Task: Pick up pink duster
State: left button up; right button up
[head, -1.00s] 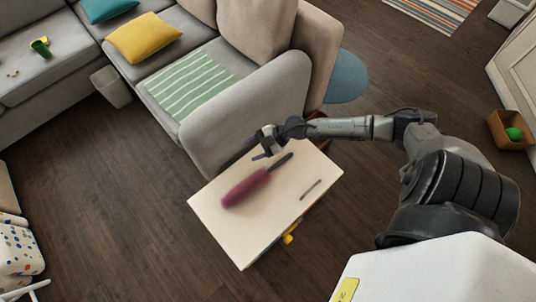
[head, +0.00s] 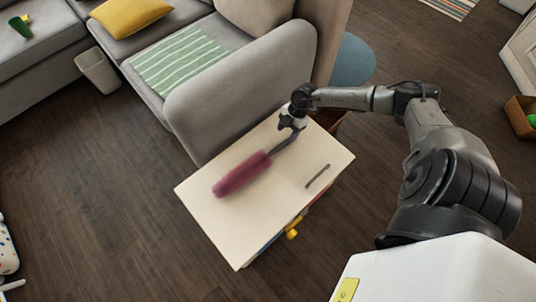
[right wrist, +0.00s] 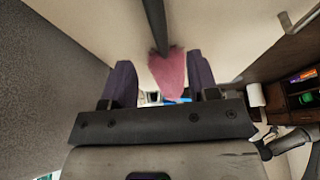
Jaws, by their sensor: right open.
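The pink duster (head: 241,175) lies on the cream top of a small cabinet (head: 218,219). Its fluffy pink head points to the lower left and its dark handle (head: 286,144) to the upper right. My right gripper (head: 291,123) is at the far end of the handle, pointing down. In the right wrist view its two purple fingers (right wrist: 161,70) are apart. The dark handle comes in from the top between them, with the pink head (right wrist: 168,72) beyond. I cannot tell whether either finger touches the handle. My left gripper is not in view.
A metal bar handle (head: 318,176) is on the right part of the cabinet top. The grey sofa arm (head: 245,88) stands close behind the cabinet. A yellow item (head: 292,234) sticks out at the cabinet's front side. Open wooden floor (head: 110,215) lies to the left.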

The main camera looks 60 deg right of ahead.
aim_at(280, 146)
jog(key=shift+b+x, duration=0.45)
jog(key=shift+x, duration=0.8)
jog(key=shift+a+f, duration=0.15)
jog(key=shift+f, duration=0.15)
jog(key=b+x, duration=0.4)
jog(key=shift+w+a+f, duration=0.1)
jog(key=shift+a+f, duration=0.1)
jog(key=shift+f, duration=0.1)
jog(key=shift+a+f+b, duration=0.15)
jog(key=shift+f+b, duration=0.05)
jog(key=shift+b, duration=0.15)
grip_shut()
jog(key=shift+r, duration=0.15)
